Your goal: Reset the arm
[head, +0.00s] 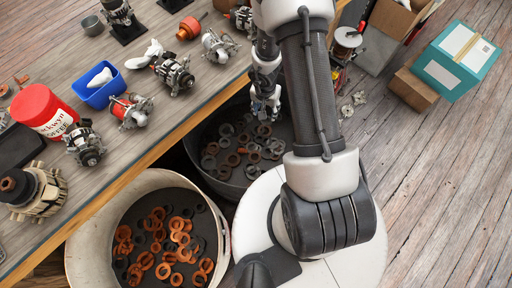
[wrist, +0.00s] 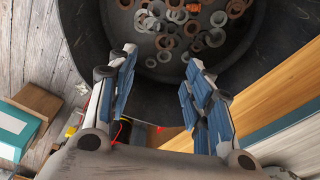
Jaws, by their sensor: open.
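My arm hides part of the bin in the head view.
A pale bin (head: 82,250) with orange and dark rings stands left of the dark one. The bench carries alternators (head: 175,73), a red coffee can (head: 42,110) and a blue box (head: 100,90). A teal box (head: 455,60) and cardboard boxes (head: 412,90) stand right. Floor at lower right is clear.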

